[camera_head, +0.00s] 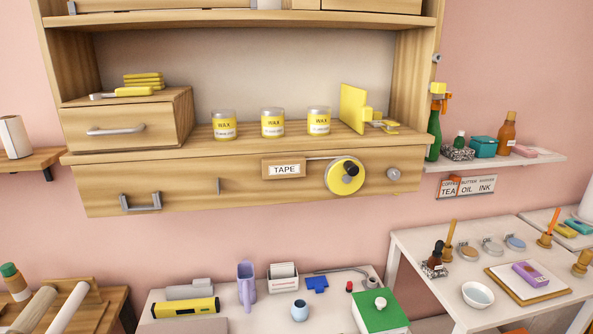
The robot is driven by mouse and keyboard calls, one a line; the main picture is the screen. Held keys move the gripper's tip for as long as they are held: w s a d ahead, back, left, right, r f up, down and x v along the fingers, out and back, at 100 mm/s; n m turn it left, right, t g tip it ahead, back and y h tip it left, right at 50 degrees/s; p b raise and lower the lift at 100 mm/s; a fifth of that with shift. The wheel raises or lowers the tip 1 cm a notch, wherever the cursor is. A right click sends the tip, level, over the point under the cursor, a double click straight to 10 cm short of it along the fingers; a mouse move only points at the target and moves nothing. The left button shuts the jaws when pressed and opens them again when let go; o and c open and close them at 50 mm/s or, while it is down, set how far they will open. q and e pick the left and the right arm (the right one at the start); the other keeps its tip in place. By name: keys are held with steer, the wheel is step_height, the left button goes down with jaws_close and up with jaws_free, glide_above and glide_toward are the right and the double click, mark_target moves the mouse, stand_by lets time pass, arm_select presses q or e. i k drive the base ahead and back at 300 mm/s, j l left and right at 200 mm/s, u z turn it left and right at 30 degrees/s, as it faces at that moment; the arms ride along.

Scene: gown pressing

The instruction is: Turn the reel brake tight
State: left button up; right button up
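A yellow tape reel (333,184) is mounted on the front of the wooden shelf unit, right of a label reading TAPE (285,170). A dark knob (350,167) with a grey part sits on the reel's face. A separate round grey knob (393,174) is on the same wooden front, right of the reel. I cannot tell which of these knobs is the brake or how tight it is. Neither of my grippers shows in the head view.
Three wax jars (272,124) and a yellow holder (352,106) stand on the shelf above. A grey handle (141,201) sits left on the same front. A cluttered white table (245,320) is below. Bottles stand on a side shelf (540,159) at right.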

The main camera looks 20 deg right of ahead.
mark_target(393, 173)
steer(key=i+j, duration=0.1)
steer(key=j, duration=0.45)
steer(key=i+j+z, duration=0.1)
steer(key=j, duration=0.45)
steer(key=i+j, duration=0.15)
steer(key=j, duration=0.4)
steer(key=z, duration=1.85)
